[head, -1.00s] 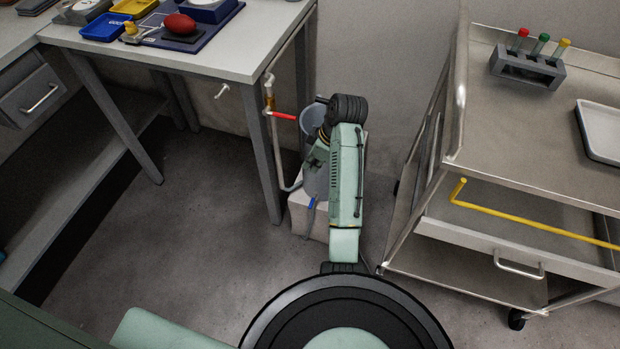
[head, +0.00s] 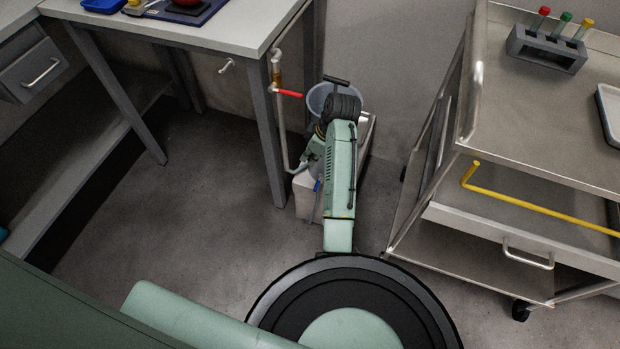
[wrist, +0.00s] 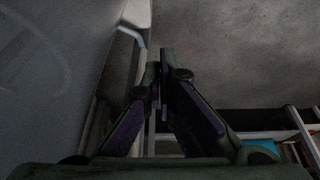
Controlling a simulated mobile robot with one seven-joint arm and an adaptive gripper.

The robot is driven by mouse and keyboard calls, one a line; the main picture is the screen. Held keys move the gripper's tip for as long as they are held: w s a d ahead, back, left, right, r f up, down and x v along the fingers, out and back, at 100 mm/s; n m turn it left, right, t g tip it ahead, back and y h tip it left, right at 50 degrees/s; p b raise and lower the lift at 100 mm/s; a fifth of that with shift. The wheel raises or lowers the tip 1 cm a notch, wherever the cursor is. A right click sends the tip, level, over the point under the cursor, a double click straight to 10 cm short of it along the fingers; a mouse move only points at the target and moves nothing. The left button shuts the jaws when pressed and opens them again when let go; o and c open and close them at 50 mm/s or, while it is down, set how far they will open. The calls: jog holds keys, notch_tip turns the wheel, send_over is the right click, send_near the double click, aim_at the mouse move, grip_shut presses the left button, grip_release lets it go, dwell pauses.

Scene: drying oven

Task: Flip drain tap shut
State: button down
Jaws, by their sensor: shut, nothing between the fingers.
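A tap with a red lever (head: 289,94) sits on the pale pipe (head: 280,130) beside the table's right leg; its lever points right, nearly level.
The table (head: 200,30) is at upper left, its leg close to the pipe. A metal trolley (head: 540,120) with a tube rack (head: 546,50) and yellow rod (head: 540,207) stands right. The white box (head: 304,200) is below the bucket. The floor at left is clear.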

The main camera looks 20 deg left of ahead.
aim_at(318, 182)
notch_tip(318, 182, down, 11)
jog(key=p, duration=0.2)
jog(key=shift+f, duration=0.15)
dwell(0.3)
